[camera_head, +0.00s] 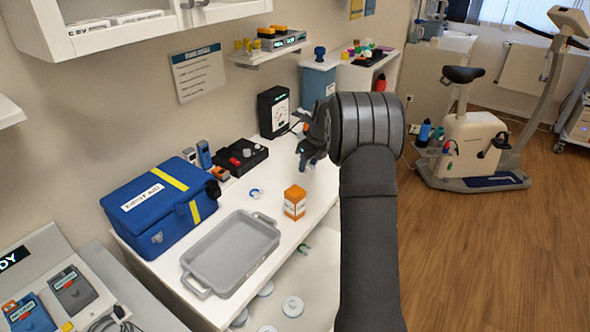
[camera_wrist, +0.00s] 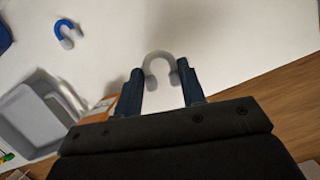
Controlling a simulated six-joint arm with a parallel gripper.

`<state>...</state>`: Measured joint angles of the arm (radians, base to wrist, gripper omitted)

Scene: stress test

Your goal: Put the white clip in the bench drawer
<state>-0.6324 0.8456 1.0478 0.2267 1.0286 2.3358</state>
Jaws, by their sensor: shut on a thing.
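My gripper (camera_head: 309,150) is over the far part of the white bench (camera_head: 245,184), past the orange box. In the wrist view my gripper (camera_wrist: 160,88) is shut on the white clip (camera_wrist: 157,57), a pale U-shaped piece whose curved end points away from the fingers. The clip cannot be made out in the head view. The bench drawer (camera_head: 318,262) appears pulled out below the bench's front edge. It holds several white round pieces and a green clip (camera_head: 303,249). My arm hides part of the drawer.
A blue-and-white clip (camera_head: 256,193) lies on the bench, also in the wrist view (camera_wrist: 66,33). The orange box (camera_head: 294,203) stands near the front edge. A grey tray (camera_head: 231,255), blue first aid bag (camera_head: 160,207) and black organizer (camera_head: 241,158) take up the left and back.

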